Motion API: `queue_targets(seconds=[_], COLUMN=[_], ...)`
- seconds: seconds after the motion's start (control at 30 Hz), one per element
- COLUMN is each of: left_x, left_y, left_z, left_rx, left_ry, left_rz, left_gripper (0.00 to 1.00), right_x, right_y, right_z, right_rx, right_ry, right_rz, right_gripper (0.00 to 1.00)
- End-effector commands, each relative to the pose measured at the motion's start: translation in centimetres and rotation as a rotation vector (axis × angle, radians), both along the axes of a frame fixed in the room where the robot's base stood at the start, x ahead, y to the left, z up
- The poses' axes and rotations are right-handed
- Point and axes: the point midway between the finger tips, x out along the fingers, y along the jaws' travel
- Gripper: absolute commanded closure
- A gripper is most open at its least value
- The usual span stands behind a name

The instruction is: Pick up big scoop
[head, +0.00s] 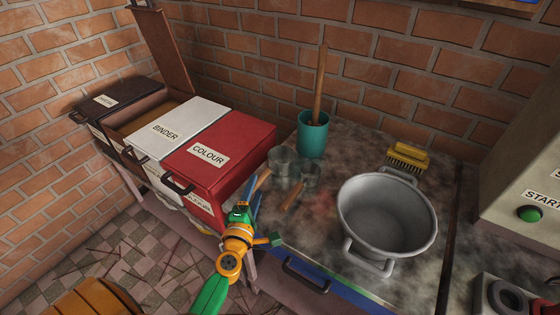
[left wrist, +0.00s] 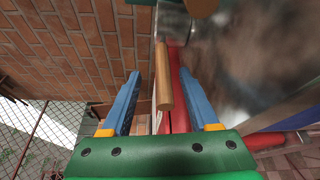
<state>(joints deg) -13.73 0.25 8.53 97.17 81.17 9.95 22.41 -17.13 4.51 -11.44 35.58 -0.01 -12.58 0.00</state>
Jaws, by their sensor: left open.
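Two metal scoops with wooden handles lie side by side on the worktop. The left one, which looks slightly larger and so seems the big scoop (head: 281,161), has its handle pointing toward my left gripper (head: 253,198). The smaller scoop (head: 309,172) is just to its right. My left gripper is open at the worktop's front left edge, with its blue fingers near the big scoop's handle. In the left wrist view, a wooden handle (left wrist: 164,88) shows between the spread fingers (left wrist: 159,76), not gripped. Its metal bowl (left wrist: 172,20) is at the top.
A red COLOUR bin (head: 232,143) stands close left of the gripper, beside a white BINDER bin (head: 190,117). A teal cup (head: 312,141) with a wooden stick, a grey pot (head: 387,217) and a yellow brush (head: 409,156) stand on the worktop (head: 345,145).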

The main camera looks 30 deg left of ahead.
Motion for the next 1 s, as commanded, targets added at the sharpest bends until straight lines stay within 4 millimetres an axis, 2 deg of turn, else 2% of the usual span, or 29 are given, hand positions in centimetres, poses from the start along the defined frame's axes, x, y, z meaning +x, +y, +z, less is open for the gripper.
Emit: queue_targets(seconds=[0.2, 0.3, 0.47, 0.57, 0.7, 1.0], left_x=[4.1, 4.8, 4.8, 4.8, 4.7, 4.7], left_y=[0.8, 1.0, 1.0, 1.0, 1.0, 1.0], left_z=[-0.7, -0.7, -0.7, -0.7, -0.7, -0.6], left_rx=[0.001, 0.000, 0.000, 0.000, 0.000, 0.000], left_ry=[-0.002, 0.000, 0.000, 0.000, 0.000, 0.000], left_rz=[-0.001, -0.001, -0.001, -0.001, -0.001, -0.001], left_gripper=[0.39, 0.39, 0.39, 0.61, 0.99, 1.00], right_x=[-0.3, -0.3, -0.2, -0.2, -0.2, -0.1], right_y=[0.0, 0.0, 0.0, 0.0, 0.0, 0.0], right_z=[-0.7, -0.7, -0.7, -0.7, -0.7, -0.7], right_rx=[0.000, 0.000, 0.000, 0.000, -0.001, -0.001], right_ry=[0.006, 0.006, 0.005, 0.004, 0.004, 0.003], right_rz=[0.000, 0.000, 0.000, 0.000, 0.000, 0.001], right_gripper=[0.50, 0.50, 0.50, 0.50, 0.50, 0.50])
